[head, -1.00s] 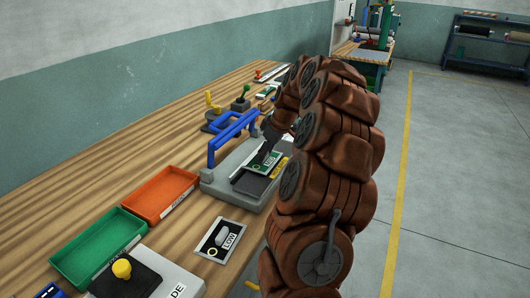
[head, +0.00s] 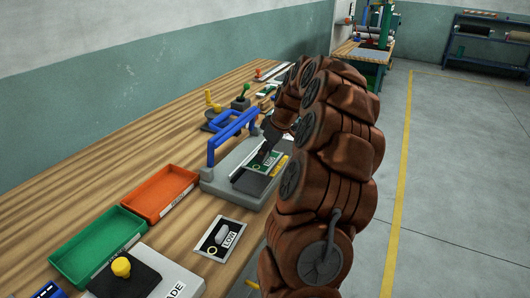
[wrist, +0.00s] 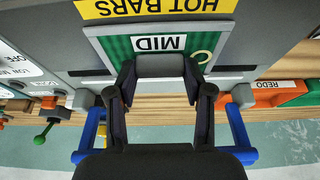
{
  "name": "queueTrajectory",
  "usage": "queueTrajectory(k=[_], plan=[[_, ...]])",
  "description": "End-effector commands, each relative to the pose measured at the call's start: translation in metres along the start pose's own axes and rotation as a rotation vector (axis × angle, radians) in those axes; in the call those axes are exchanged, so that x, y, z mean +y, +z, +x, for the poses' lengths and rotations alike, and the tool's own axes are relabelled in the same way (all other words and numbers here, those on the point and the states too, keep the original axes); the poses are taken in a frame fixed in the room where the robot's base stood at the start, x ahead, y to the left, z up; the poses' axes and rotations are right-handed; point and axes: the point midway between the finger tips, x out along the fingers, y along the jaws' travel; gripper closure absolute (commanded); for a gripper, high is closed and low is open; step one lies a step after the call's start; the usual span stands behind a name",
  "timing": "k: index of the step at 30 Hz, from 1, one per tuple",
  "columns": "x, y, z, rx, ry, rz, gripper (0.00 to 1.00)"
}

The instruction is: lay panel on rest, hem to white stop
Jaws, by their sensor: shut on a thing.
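The panel (head: 257,168) is a green piece with a white label and a ring at one end. It is over the dark bed of a grey machine (head: 219,183) with a blue bar handle (head: 233,134). In the wrist view the panel (wrist: 118,45) shows a label reading MID. I cannot tell whether the panel touches the bed.
A yellow HOT BARS plate (wrist: 155,8) is beside the panel. An orange tray (head: 160,194) and a green tray (head: 97,246) stand left of the machine. A card marked LOW (head: 221,239) lies in front. Green and yellow levers (head: 241,102) stand behind.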

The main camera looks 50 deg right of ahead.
Motion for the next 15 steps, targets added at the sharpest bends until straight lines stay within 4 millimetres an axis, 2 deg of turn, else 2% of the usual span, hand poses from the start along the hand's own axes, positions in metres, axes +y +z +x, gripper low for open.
queueTrajectory(k=[3,4,12,15], plan=[[0.0,0.0,-0.0001,0.0,0.0,0.0,0.83],[0.0001,0.0,-0.0001,0.0,0.0,0.0,0.47],[0.0,0.0,-0.0001,0.0,0.0,0.0,0.2],[0.0,-0.0001,-0.0001,0.0,0.0,0.0,0.2]])
